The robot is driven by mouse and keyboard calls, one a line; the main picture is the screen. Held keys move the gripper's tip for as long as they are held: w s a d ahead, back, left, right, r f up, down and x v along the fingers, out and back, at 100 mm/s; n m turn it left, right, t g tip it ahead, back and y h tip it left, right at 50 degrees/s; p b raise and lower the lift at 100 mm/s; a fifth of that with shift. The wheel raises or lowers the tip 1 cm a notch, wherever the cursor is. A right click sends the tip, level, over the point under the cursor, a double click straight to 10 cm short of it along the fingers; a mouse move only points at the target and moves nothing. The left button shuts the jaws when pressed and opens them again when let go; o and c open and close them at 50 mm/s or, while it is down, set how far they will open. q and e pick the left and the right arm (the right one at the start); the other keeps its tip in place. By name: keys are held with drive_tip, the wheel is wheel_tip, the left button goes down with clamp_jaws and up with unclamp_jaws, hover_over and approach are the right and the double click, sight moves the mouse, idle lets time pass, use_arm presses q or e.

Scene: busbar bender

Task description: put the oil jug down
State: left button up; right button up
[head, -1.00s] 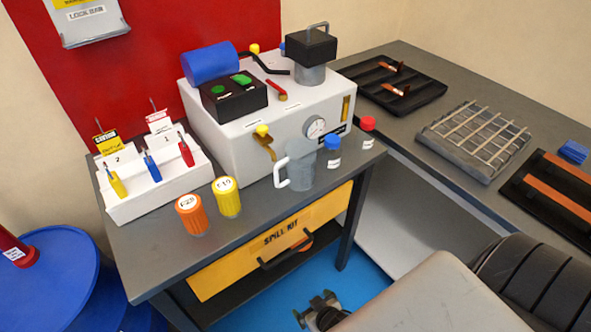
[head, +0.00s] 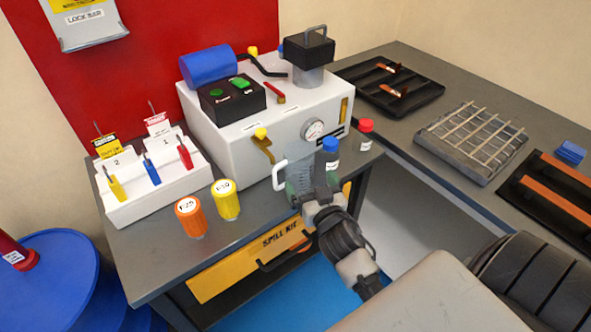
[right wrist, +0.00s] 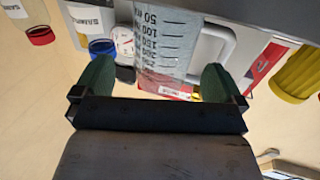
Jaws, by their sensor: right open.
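The oil jug (head: 296,174) is a clear graduated measuring jug with a white handle. It stands upright on the grey bench top (head: 150,262), in front of the white machine. My right gripper (head: 311,188) is at the jug's near side and partly hides it. In the right wrist view the jug (right wrist: 168,45) shows between the two green fingertips of the open gripper (right wrist: 157,82). I cannot tell whether either fingertip touches it. My left gripper is not in view.
A blue-capped bottle (head: 330,150) and a red-capped bottle (head: 365,136) stand right of the jug. Yellow (head: 226,203) and orange (head: 190,218) containers stand to its left. The white machine (head: 225,145) is close behind. The bench's front-left corner is clear.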

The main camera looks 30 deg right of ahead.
sight(305, 176)
drive_tip(key=x, duration=0.5)
drive_tip(key=shift+w+a+r+p, duration=0.15)
drive_tip(key=shift+w+a+p, duration=0.1)
drive_tip(key=shift+w+p, duration=0.15)
drive_tip(key=shift+s, duration=0.1)
drive_tip(key=shift+c, duration=0.5)
drive_tip(key=c, duration=0.9)
drive_tip(key=shift+r, duration=0.1)
